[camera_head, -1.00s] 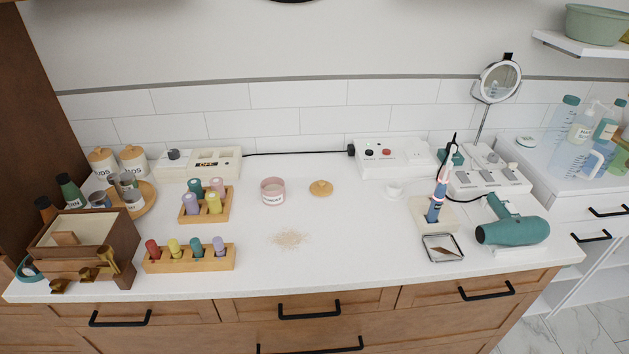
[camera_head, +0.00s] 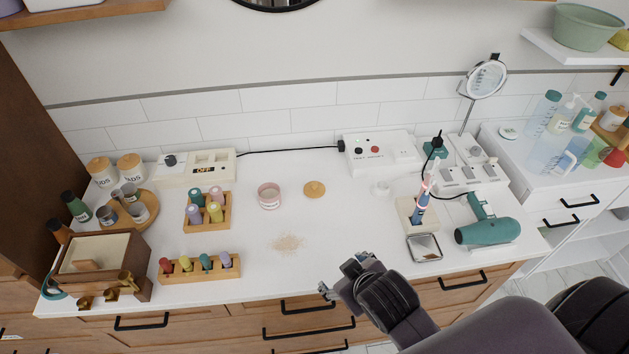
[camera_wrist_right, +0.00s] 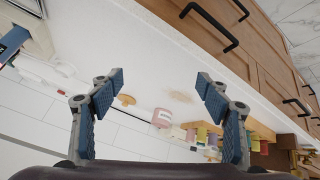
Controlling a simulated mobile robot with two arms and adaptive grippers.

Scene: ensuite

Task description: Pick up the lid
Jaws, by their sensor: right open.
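The lid (camera_head: 314,189) is a small round wooden disc with a knob. It lies on the white counter, just right of a pink-rimmed jar (camera_head: 269,196) that stands open with no lid on it. In the right wrist view the lid (camera_wrist_right: 127,100) shows between the fingers, beyond them, with the jar (camera_wrist_right: 161,117) beside it. My right gripper (camera_head: 338,284) is at the counter's front edge, in front of the lid and well apart from it. It is open and empty in the right wrist view (camera_wrist_right: 156,88). My left gripper is not in view.
A beige powder patch (camera_head: 287,243) lies between the lid and the front edge. Bottle racks (camera_head: 200,267) stand left. A metal tray (camera_head: 424,247), toothbrush stand (camera_head: 405,212) and teal hair dryer (camera_head: 487,232) are right. The counter around the lid is mostly clear.

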